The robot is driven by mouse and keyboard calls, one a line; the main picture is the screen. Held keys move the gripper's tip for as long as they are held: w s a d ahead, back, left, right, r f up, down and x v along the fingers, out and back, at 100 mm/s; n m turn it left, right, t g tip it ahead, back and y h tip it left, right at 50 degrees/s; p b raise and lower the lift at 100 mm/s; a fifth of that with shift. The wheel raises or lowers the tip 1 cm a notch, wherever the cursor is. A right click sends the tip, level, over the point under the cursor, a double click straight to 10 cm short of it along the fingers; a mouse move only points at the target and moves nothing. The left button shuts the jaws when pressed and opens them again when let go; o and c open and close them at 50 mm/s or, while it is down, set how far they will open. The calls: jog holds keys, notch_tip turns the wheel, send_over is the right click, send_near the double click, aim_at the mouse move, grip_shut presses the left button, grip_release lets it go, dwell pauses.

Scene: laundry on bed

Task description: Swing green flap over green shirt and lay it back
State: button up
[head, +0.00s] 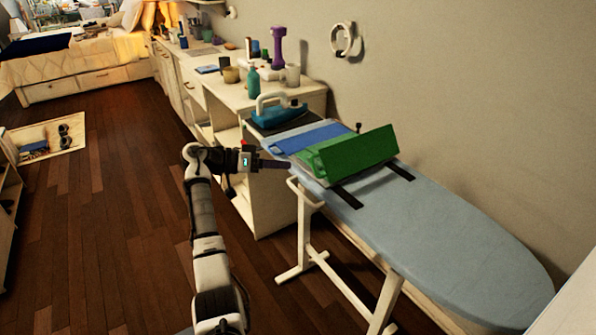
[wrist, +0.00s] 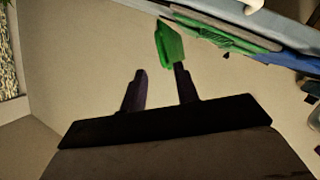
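The green flap (head: 355,152) stands tilted up along the right side of the green shirt (head: 309,163) on the ironing board (head: 440,220). The shirt's lighter green part lies flat to the left of the flap. My gripper (head: 288,165) is at the board's left edge, beside the shirt. In the wrist view its two dark fingers (wrist: 159,80) are apart with nothing between them. A green piece of cloth (wrist: 169,42) shows just past the right fingertip; I cannot tell whether they touch. More green cloth (wrist: 222,36) lies along the board edge there.
A blue cloth (head: 311,137) lies behind the green shirt, and a teal iron (head: 280,112) stands at the board's far end. Two black strips (head: 347,196) cross the board in front of the flap. The board's near part is clear. The wall is close on the right.

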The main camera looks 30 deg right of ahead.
jog(key=b+v, duration=0.1)
jog(key=v, duration=0.5)
jog(key=shift+a, duration=0.15)
